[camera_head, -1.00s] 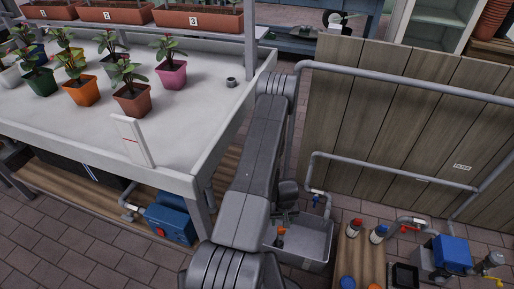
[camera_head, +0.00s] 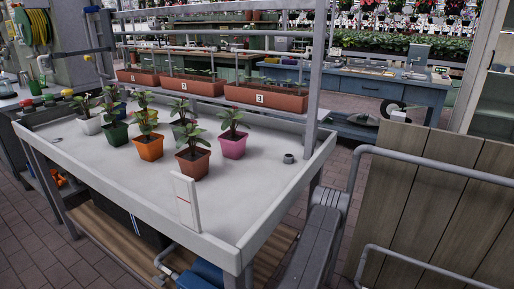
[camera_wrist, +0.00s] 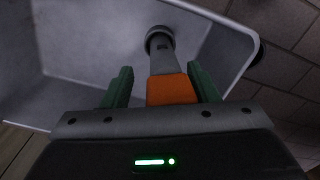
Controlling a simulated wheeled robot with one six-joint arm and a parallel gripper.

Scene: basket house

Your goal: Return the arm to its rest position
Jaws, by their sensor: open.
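My gripper (camera_wrist: 160,70) shows in the wrist view, with its two green fingers apart. An orange and grey tool-like object (camera_wrist: 172,90) appears between the fingers, its grey shaft ending in a round head farther off. I cannot tell whether either finger touches it. Behind it is a pale grey basin (camera_wrist: 90,60) with a raised rim.
A white-topped table (camera_head: 110,160) holds several potted plants (camera_head: 150,145), a small grey ring (camera_head: 289,158) and a white upright plate (camera_head: 186,200). Three planter boxes (camera_head: 265,97) stand behind. A wooden panel (camera_head: 430,200) and grey pipes (camera_head: 420,165) stand close to the right of my arm.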

